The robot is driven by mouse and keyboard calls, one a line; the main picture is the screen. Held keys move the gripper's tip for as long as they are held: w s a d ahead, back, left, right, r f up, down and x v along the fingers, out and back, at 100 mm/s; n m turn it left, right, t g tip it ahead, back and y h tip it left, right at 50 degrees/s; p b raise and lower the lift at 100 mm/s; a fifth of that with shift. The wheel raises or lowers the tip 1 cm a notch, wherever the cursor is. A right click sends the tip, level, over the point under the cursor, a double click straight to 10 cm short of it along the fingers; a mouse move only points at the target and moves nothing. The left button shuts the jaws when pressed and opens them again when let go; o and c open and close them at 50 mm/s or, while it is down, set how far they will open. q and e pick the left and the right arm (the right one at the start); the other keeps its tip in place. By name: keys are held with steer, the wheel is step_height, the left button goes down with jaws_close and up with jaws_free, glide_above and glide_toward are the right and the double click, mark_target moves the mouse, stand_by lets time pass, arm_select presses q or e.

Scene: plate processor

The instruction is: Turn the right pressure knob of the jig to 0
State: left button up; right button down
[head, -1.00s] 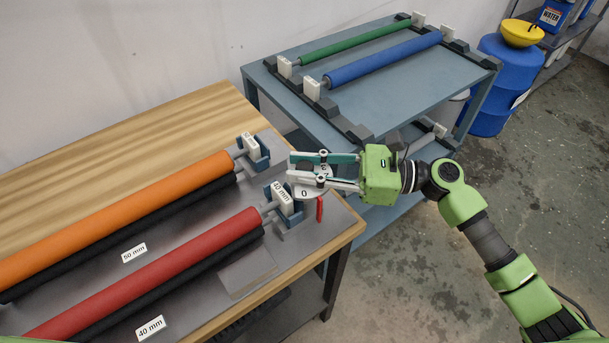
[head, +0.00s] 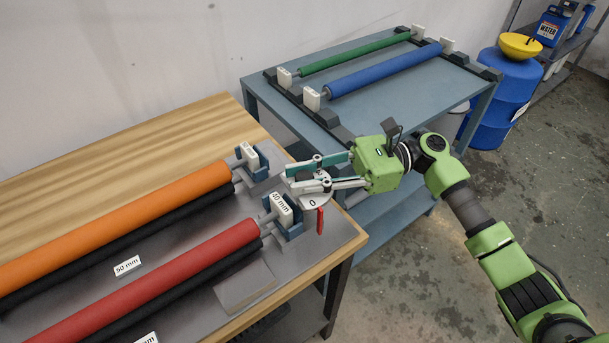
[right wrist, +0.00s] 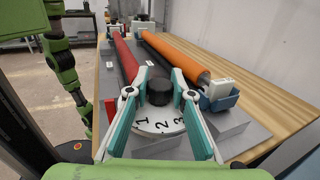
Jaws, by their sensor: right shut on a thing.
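The pressure dial (head: 316,201) is a pale disc at the jig's right end, and a 0 shows on its near side in the head view. In the right wrist view the dial (right wrist: 158,122) shows 1, 2 and 3 on the side toward the camera. Its black knob (right wrist: 160,92) stands in the middle. My right gripper (head: 292,180) comes in from the right, level with the dial, and is shut on the knob. In the right wrist view its fingers (right wrist: 158,80) lie on both sides of the knob. My left gripper is not seen.
The orange roller (head: 130,217) and red roller (head: 165,279) lie in blue holders on the wooden table (head: 200,118). A blue-grey cart (head: 375,108) with green and blue rollers stands behind my right arm.

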steer(key=shift+f, duration=0.1)
steer(key=c, duration=1.8)
jaws_free()
steer(key=shift+a, duration=0.1)
steer(key=shift+o, duration=0.2)
steer(key=v, duration=1.2)
